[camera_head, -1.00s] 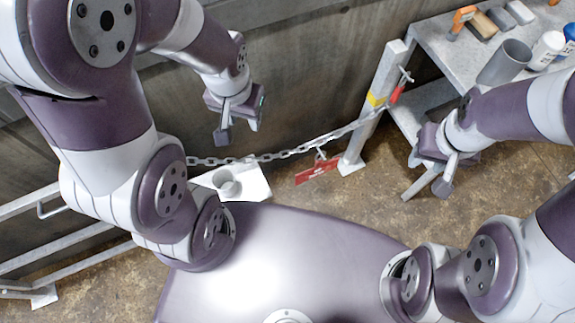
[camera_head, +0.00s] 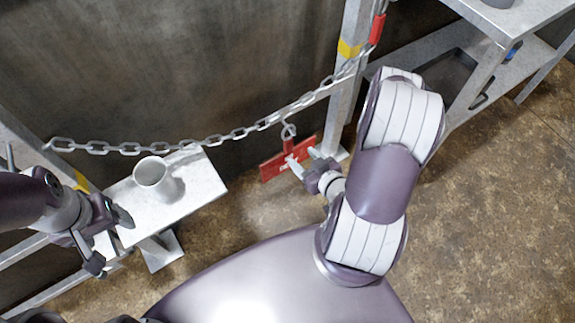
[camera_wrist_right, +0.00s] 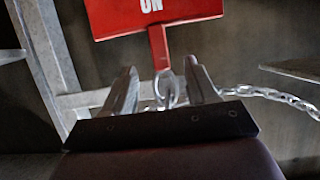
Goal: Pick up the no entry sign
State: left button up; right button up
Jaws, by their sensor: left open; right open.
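The red sign (camera_head: 272,168) with white lettering hangs by a red strap (camera_head: 287,145) and a metal ring from the chain (camera_head: 210,140). In the right wrist view the sign (camera_wrist_right: 190,10) is at the top, cut off by the edge, with its strap (camera_wrist_right: 160,48) pointing down to the ring (camera_wrist_right: 166,90). My right gripper (camera_head: 304,160) is open beside the sign. In the wrist view the ring and strap end show between its two fingers, not clamped. My left gripper (camera_head: 108,240) is open and empty at the lower left, beside the metal platform.
A grey cup (camera_head: 153,178) stands on the metal platform (camera_head: 205,185) at the left. A post (camera_head: 345,75) with a yellow band holds the chain's right end near a red handle (camera_head: 377,28). A metal table (camera_head: 505,60) stands at upper right. Floor is clear at lower right.

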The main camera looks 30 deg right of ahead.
aim_at(290, 147)
jog(key=b+x, duration=0.4)
jog(key=x, duration=0.6)
jog(key=shift+w+f, duration=0.2)
jog(key=shift+w, duration=0.15)
jog(key=shift+r, duration=0.1)
grip_shut()
